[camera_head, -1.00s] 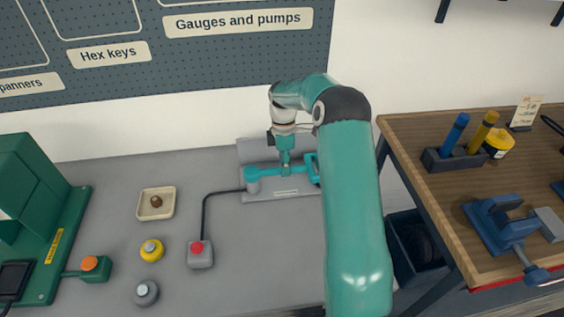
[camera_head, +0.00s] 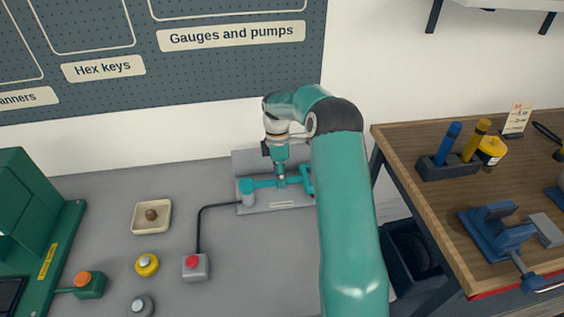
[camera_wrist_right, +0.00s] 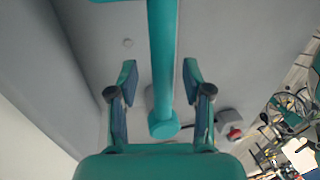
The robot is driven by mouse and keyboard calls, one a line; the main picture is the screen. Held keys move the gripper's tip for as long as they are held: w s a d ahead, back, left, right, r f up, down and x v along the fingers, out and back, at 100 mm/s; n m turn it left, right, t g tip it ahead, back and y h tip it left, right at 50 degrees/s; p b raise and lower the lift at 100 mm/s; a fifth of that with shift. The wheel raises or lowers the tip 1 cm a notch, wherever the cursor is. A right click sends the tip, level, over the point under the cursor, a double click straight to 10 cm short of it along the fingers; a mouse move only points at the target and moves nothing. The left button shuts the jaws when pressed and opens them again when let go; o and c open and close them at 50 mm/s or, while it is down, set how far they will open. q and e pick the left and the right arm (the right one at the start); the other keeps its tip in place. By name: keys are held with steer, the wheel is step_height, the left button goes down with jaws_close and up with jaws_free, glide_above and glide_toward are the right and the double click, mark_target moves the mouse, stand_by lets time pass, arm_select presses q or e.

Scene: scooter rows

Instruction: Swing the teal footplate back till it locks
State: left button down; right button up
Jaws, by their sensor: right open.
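The teal footplate (camera_head: 262,184) is a bar with a round pivot end, lying across a grey base plate (camera_head: 285,205) against the wall. In the right wrist view the teal bar (camera_wrist_right: 162,60) runs between the two fingers, with its round end (camera_wrist_right: 164,128) nearest the palm. My right gripper (camera_head: 281,181) is over the bar in the head view. In the wrist view the right gripper (camera_wrist_right: 158,80) is open, one finger on each side of the bar, with visible gaps. Part of the footplate's right end is hidden behind my arm. My left gripper is not in view.
A red button box (camera_head: 196,267) is joined by a black cable to the base plate. A wooden bench (camera_head: 400,140) with a blue vise (camera_head: 497,235) is at right.

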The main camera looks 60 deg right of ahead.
step_height(320, 180, up, 12)
steer(key=w+d, duration=0.1)
steer(key=shift+w+d+f, duration=0.25)
steer(key=shift+w+d, duration=0.05)
steer(key=shift+w, duration=0.05)
steer(key=shift+s, duration=0.1)
stand_by(0.3)
